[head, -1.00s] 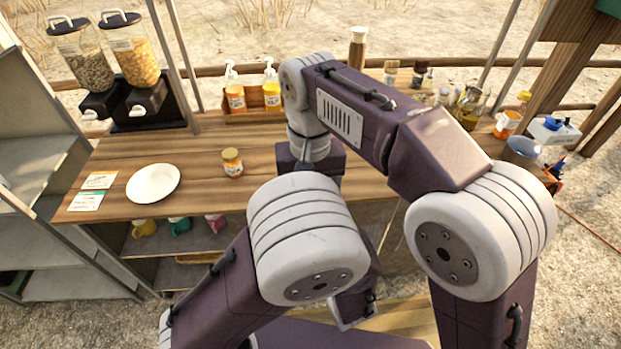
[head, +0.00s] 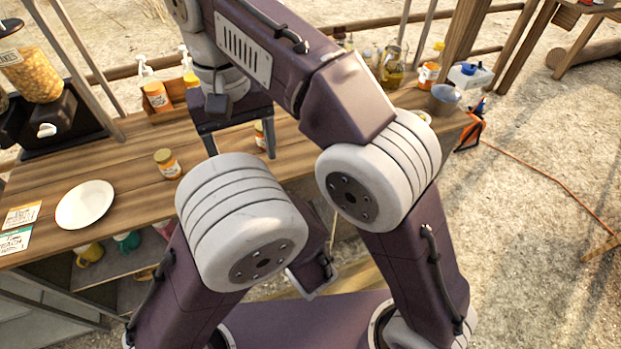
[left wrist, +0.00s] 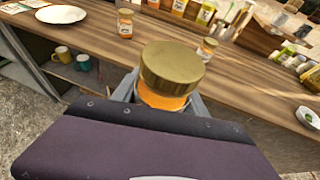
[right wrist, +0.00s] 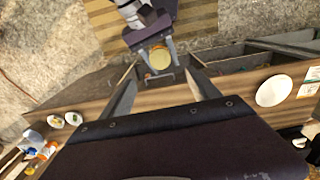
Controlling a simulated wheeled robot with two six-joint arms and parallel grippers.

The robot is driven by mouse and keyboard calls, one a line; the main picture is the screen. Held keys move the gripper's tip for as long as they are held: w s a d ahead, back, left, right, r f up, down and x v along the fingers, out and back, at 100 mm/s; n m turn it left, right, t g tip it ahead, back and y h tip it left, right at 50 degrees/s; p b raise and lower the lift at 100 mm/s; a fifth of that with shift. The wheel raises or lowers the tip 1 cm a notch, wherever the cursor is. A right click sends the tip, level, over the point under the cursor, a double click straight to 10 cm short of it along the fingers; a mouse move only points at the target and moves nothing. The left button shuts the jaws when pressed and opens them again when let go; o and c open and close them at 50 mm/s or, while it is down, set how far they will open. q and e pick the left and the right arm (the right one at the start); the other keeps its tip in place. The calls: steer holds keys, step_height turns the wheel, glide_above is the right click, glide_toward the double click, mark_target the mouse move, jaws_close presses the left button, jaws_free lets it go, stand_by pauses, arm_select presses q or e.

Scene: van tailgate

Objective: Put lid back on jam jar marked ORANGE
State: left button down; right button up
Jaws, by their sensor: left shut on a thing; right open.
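My left gripper (left wrist: 165,98) is shut on a jar (left wrist: 162,100) with orange contents; a gold lid (left wrist: 171,65) sits over its top. I cannot tell how tight the lid is, and the held jar's label is hidden. The right wrist view shows the lid from above as a pale round disc (right wrist: 160,58). My right gripper (head: 238,150) is open and empty, pointing down over the counter's front part; in its own view the fingers (right wrist: 160,92) stand apart. One jar (head: 168,163) stands on the counter, and another (head: 259,134) is partly hidden behind a right finger. Their labels are unreadable.
A white plate (head: 86,204) and cards (head: 20,215) lie on the counter's left. Pump bottles (head: 157,95) stand at the back. Bare wood surrounds the nearer jar.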

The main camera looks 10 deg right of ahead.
arm_select(q)
steer(key=shift+w, duration=0.1)
arm_select(e)
steer(key=w+d+f+m, duration=0.1)
steer(key=w+d+f, duration=0.1)
steer(key=d+f, duration=0.5)
steer(key=w+d+f+m, duration=0.1)
steer(key=w+d+f, duration=0.2)
steer(key=d+f, duration=0.4)
steer(key=s+d+f+m+t, duration=0.1)
steer(key=s+d+f, duration=0.9)
steer(key=d+f, duration=0.1)
steer(key=shift+s+f+m, duration=0.25)
steer(key=shift+m, duration=0.05)
arm_select(q)
steer(key=shift+r, duration=0.1)
